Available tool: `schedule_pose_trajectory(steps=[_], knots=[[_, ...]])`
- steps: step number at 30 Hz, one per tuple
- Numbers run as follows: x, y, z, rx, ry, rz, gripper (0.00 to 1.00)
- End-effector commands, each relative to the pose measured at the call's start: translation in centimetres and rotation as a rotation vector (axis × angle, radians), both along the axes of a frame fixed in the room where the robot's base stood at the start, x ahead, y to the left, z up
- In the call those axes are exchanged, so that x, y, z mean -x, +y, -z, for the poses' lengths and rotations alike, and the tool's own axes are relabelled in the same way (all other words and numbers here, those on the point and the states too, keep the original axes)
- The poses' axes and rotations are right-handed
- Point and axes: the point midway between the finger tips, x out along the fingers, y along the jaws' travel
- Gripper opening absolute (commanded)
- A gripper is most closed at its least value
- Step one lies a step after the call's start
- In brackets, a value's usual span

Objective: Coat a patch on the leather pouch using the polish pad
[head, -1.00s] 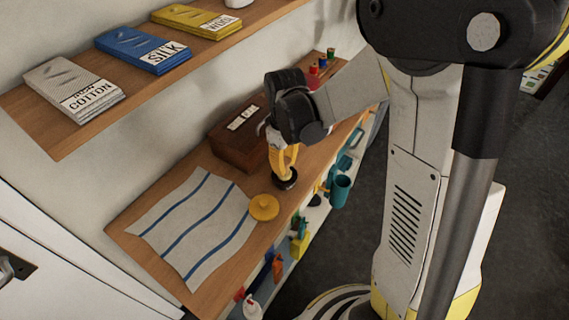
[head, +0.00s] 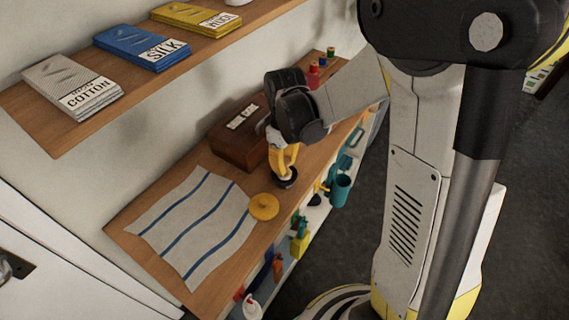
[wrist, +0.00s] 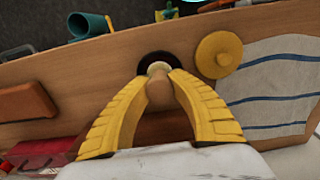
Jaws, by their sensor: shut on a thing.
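My gripper (wrist: 158,82) has its yellow fingers shut on the tan knob of the polish pad (wrist: 158,70). A pale ring shows below the knob, with a round dark part (wrist: 148,60) beneath; I cannot tell whether that is the pad's underside or a separate dish. In the head view my gripper (head: 284,168) points down close to the shelf top near its front edge, with the dark disc (head: 287,181) under the fingertips. A flat orange-brown piece (wrist: 25,102) at the left of the wrist view looks like the leather pouch. My arm hides that area in the head view.
A yellow round lid (head: 264,207) lies beside a blue-striped cloth (head: 190,226). A brown box (head: 237,151) stands by the wall. Small spools (head: 313,80) stand farther back. A teal mug (head: 341,191) is below the front edge. Labelled cloth packets lie on the upper shelf (head: 55,140).

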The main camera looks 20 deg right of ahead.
Motion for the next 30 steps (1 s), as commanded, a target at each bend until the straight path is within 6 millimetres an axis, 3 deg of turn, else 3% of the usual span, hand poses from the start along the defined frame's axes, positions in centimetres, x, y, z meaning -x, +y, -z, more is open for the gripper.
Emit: schedule_pose_trajectory(steps=[15,30], knots=[[0.1,0.0,-0.2,0.001,0.001,0.000,0.00],[0.0,0.0,-4.5,0.000,0.000,0.000,0.00]])
